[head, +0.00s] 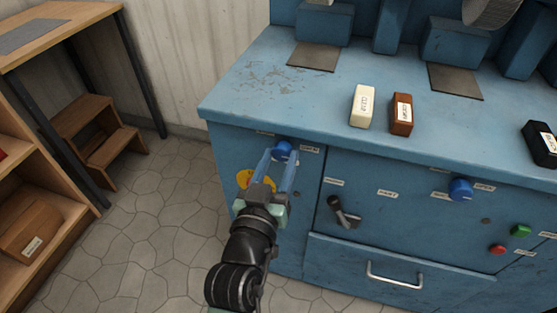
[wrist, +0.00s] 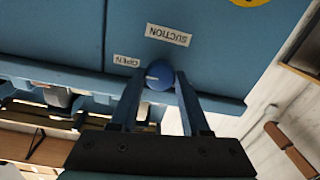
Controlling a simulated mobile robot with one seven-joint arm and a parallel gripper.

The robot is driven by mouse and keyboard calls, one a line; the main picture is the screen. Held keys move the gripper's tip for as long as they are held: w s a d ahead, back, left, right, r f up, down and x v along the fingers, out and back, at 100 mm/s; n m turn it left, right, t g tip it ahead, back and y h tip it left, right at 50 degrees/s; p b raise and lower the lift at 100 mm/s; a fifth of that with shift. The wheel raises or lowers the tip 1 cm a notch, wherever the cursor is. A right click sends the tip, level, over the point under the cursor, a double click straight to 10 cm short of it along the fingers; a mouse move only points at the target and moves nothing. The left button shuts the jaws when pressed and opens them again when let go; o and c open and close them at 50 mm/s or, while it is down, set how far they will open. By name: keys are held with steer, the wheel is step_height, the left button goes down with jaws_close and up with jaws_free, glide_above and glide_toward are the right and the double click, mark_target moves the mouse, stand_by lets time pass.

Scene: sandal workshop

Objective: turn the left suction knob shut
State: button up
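The left suction knob (head: 283,149) is a round blue knob on the front of the blue cabinet, near its left end. My gripper (head: 281,157) has a finger on each side of the knob. In the wrist view the fingertips (wrist: 161,74) flank it with no clear gap, so my gripper looks shut on it. The fingers hide part of the knob in the head view.
Another blue knob (head: 461,189), a dark lever (head: 342,212), green (head: 520,230) and red (head: 497,249) buttons and a drawer handle (head: 394,276) are farther right on the cabinet front. Blocks lie on the cabinet top. A wooden step stool (head: 95,130) stands left; the floor between is free.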

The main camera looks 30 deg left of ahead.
jaws_close()
steer(key=shift+n, duration=0.3)
steer(key=n+p, duration=0.2)
steer(key=n, duration=0.1)
steer(key=shift+r+p, duration=0.15)
steer(key=shift+p, duration=0.15)
steer(key=n+p, duration=0.1)
steer(key=n, duration=0.3)
steer(key=shift+p, duration=0.35)
steer(key=n+p, duration=0.2)
steer(key=n, duration=0.3)
steer(key=n+p, duration=0.1)
steer(key=n, duration=0.3)
steer(key=shift+n+h, duration=0.3)
steer(key=shift+n, duration=0.1)
